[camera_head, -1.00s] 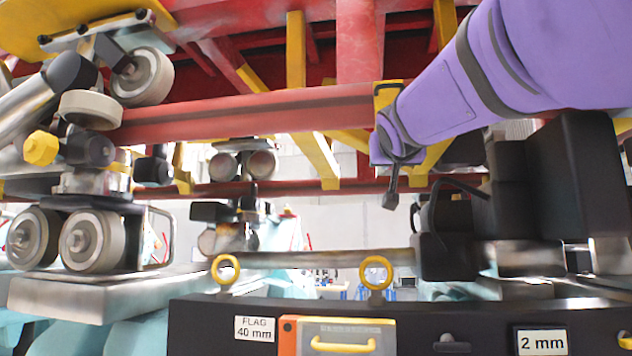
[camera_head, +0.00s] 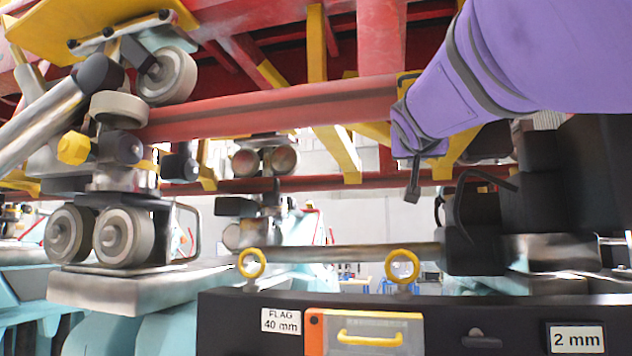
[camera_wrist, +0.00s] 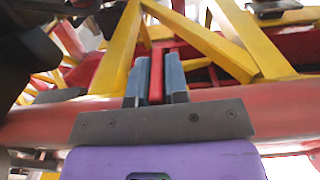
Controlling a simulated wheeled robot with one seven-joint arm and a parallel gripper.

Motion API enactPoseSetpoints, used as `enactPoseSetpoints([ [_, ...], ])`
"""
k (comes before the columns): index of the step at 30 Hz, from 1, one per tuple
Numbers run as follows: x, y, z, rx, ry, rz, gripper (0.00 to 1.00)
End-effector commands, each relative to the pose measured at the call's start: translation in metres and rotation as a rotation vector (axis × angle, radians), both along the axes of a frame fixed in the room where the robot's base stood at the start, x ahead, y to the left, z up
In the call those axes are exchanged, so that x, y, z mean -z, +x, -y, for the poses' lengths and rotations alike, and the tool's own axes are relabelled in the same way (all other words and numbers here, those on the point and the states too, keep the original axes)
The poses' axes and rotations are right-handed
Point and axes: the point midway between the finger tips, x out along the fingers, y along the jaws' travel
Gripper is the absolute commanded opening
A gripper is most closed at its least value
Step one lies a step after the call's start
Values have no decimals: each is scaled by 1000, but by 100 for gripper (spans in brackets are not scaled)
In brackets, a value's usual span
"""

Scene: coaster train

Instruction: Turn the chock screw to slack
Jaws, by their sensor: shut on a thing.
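My gripper (camera_wrist: 156,60) shows in the wrist view with two blue-grey fingers close together. A narrow red piece (camera_wrist: 156,80) stands between them, and the fingers are shut on it. I cannot tell whether this piece is the chock screw or its handle. In the head view my purple arm reaches in from the upper right, and its end lies at the long red beam (camera_head: 270,108). The fingers are hidden there. No part is clearly marked as the chock screw.
A wheel assembly with grey wheels (camera_head: 165,75) and a yellow hex part (camera_head: 74,148) is at the left. Below is a black box (camera_head: 240,335) with two yellow rings (camera_head: 402,265), a "FLAG 40 mm" label (camera_head: 282,320) and a "2 mm" label (camera_head: 577,339). Yellow struts (camera_wrist: 118,48) crowd the gripper.

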Motion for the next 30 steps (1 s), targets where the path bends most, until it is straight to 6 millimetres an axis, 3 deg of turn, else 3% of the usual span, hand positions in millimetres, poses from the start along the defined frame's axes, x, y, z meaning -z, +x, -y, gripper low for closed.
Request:
enactPoseSetpoints([
  [2,-1,0,0,-1,-1,2,0],
  [3,-1,0,0,-1,-1,2,24],
  [5,-1,0,0,-1,-1,2,38],
  [19,-1,-9,-4,-2,-1,1,38],
  [30,-1,-67,-26,-3,-4,4,38],
])
